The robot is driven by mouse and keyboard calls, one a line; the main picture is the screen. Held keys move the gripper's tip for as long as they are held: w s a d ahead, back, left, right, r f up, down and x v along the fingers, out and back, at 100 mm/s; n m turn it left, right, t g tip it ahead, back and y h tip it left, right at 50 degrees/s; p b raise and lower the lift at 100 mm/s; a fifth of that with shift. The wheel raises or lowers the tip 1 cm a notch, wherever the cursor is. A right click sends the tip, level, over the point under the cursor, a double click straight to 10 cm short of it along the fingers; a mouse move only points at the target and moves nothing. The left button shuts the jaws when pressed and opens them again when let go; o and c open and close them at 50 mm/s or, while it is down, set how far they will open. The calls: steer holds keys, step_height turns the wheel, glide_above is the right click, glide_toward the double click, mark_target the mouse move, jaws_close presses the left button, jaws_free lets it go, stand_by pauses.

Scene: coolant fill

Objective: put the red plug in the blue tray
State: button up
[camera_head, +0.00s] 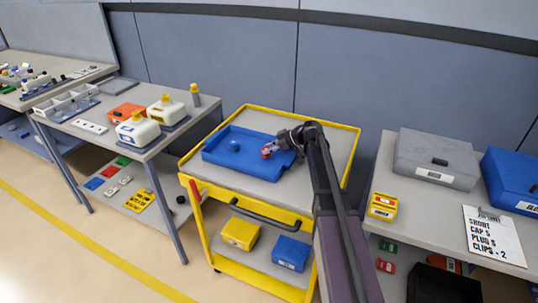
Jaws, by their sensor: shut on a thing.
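The blue tray (218,157) lies on the grey top of the yellow cart. A small blue round part (234,146) sits in its left half. My gripper (271,149) reaches in from the right and is over the tray's right part. It is shut on the small red plug (266,153). I cannot tell whether the plug touches the tray floor or hangs just above it. The gripper hides part of the plug and the tray's right end.
The yellow cart (262,111) has a raised rim and a dark handle. A left table holds white jugs (138,131) and an orange box (126,112). A right table holds a grey case (436,158), a blue case (510,180) and a small yellow box (383,206).

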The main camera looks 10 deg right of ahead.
steer(key=shift+f, duration=0.4)
steer(key=shift+f, duration=0.1)
steer(key=o, duration=0.8)
steer(key=shift+s+d+r, duration=0.1)
steer(key=shift+d+r, duration=0.05)
steer(key=shift+r, duration=0.2)
steer(key=p+v, duration=0.5)
steer(key=v, duration=0.5)
steer(key=shift+p, duration=0.35)
steer(key=shift+p+v, duration=0.35)
steer(key=shift+v, duration=0.45)
steer(key=shift+f, duration=0.1)
